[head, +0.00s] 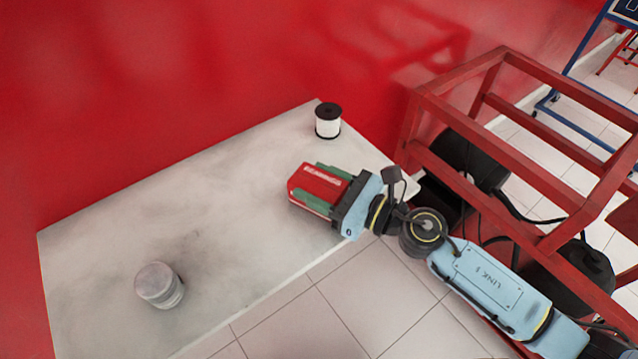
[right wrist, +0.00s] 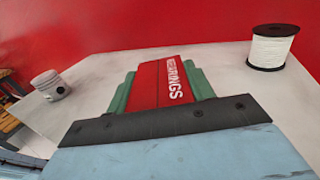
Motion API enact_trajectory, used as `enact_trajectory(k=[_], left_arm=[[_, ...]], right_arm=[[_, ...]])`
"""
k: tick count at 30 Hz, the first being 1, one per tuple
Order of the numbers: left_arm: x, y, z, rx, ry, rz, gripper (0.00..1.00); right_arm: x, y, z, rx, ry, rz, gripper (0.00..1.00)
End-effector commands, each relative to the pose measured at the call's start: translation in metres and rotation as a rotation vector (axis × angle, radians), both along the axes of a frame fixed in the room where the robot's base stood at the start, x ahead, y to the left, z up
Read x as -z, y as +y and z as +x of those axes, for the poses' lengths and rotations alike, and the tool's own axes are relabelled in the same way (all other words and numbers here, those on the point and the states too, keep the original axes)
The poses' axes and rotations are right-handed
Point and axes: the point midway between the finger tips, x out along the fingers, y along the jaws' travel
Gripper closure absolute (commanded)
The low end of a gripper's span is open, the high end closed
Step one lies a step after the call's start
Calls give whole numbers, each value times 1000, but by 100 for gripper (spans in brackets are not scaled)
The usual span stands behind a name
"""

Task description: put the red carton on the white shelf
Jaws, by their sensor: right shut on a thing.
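The red carton (head: 318,183) with white lettering is between the green fingers of my right gripper (head: 325,187), which is shut on it. It is over the right part of the white shelf (head: 215,200); I cannot tell whether it touches the surface. In the right wrist view the carton (right wrist: 172,85) points away from the camera, with a green finger of the gripper (right wrist: 165,88) on each side. My left gripper is not in view.
A spool of white cord (head: 328,121) stands at the shelf's back right corner. A red metal frame (head: 500,150) is to the right, close to my right arm. The shelf's middle is clear.

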Motion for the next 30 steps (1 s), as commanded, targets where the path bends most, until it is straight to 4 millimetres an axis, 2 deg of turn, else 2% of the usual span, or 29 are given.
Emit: enact_trajectory(k=[4, 5, 9, 21, 26, 30], left_arm=[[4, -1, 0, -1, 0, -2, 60], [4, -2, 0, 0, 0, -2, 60], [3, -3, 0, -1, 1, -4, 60], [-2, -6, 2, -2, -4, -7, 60], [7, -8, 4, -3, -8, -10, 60], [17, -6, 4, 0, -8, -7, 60]], right_arm=[[3, 0, 0, 0, -2, 1, 81], [4, 0, 0, 0, 1, -1, 45], [3, 0, 0, 0, 1, -1, 26], [-2, 0, 0, 0, 1, -1, 26], [3, -25, -16, 0, 1, -4, 26], [4, -53, -33, 0, 3, -4, 26]])
